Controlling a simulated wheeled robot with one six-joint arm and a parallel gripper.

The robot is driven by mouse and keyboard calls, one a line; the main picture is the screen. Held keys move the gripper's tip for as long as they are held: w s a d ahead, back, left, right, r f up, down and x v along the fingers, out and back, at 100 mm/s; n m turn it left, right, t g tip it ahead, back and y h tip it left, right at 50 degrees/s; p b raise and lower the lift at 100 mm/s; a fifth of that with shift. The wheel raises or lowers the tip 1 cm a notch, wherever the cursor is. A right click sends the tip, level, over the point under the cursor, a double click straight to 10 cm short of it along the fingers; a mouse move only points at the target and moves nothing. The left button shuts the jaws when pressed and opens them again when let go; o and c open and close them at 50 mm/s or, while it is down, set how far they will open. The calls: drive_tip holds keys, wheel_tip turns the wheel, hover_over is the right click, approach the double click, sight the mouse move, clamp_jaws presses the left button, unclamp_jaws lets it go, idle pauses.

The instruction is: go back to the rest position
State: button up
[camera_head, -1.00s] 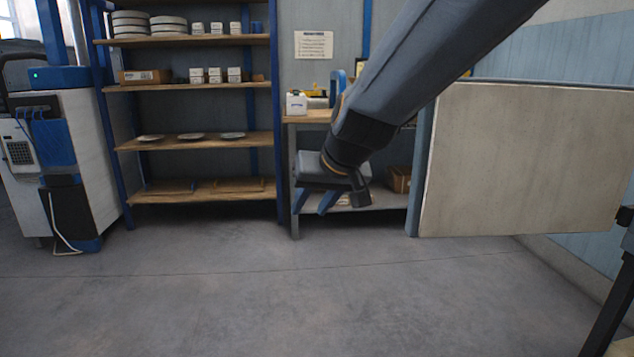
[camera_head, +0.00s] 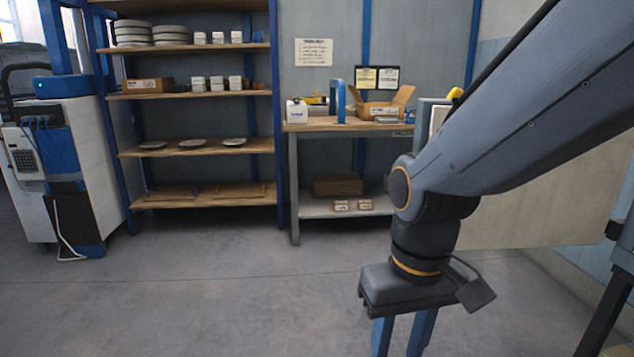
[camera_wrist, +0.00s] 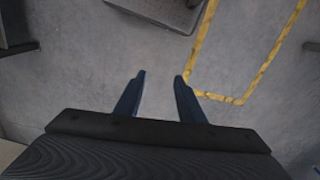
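My gripper (camera_head: 402,340) hangs at the end of my arm, right of centre in the head view, with its blue fingers pointing down over bare floor. The fingertips run close to the bottom edge of that view. In the wrist view my gripper (camera_wrist: 160,75) shows two blue fingers standing apart with only grey floor between them. It is open and empty.
A shelf rack (camera_head: 205,145) with plates and small boxes stands at the back left. A workbench (camera_head: 345,126) with an open carton stands behind my arm. A pale panel (camera_head: 530,215) is at right. Yellow floor lines (camera_wrist: 215,97) show below. The front floor is clear.

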drive_tip(key=d+r+m+p, duration=0.2)
drive_tip(key=d+r+p, duration=0.5)
drive_tip(key=p, duration=0.7)
drive_tip(key=shift+s+d+r+m, duration=0.3)
drive_tip(key=shift+d+r, duration=0.05)
drive_tip(key=shift+r, duration=0.55)
drive_tip(key=shift+a, duration=0.1)
drive_tip(key=shift+c, duration=0.6)
